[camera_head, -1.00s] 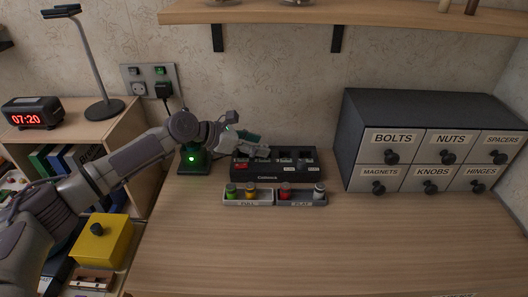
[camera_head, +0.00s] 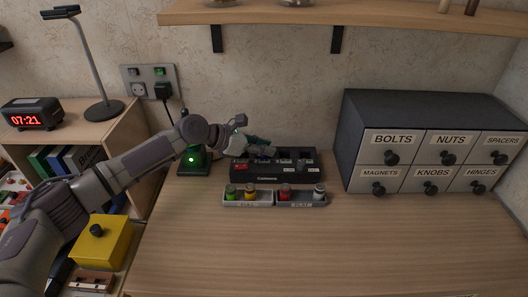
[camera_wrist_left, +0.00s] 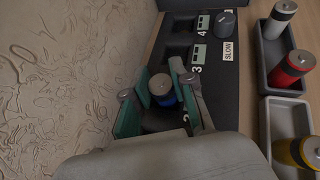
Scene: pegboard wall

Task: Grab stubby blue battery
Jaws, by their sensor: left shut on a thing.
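The stubby blue battery (camera_wrist_left: 164,97) has a grey top and a blue side and stands between my left gripper's teal finger pads in the left wrist view. My left gripper (camera_wrist_left: 162,96) is shut on it. The lower part of the battery is hidden, so I cannot tell whether it is still seated in the slot. In the head view my left gripper (camera_head: 262,147) is over the back of the black charger (camera_head: 268,178), which has numbered slots and a SLOW label. The battery is not clearly visible there. My right gripper is not in view.
Two small trays stand in front of the charger: the left one (camera_head: 248,204) holds a green and a yellow battery, the right one (camera_head: 302,204) a red and a white one. A drawer cabinet (camera_head: 430,140) is at right. The front desktop (camera_head: 330,250) is clear.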

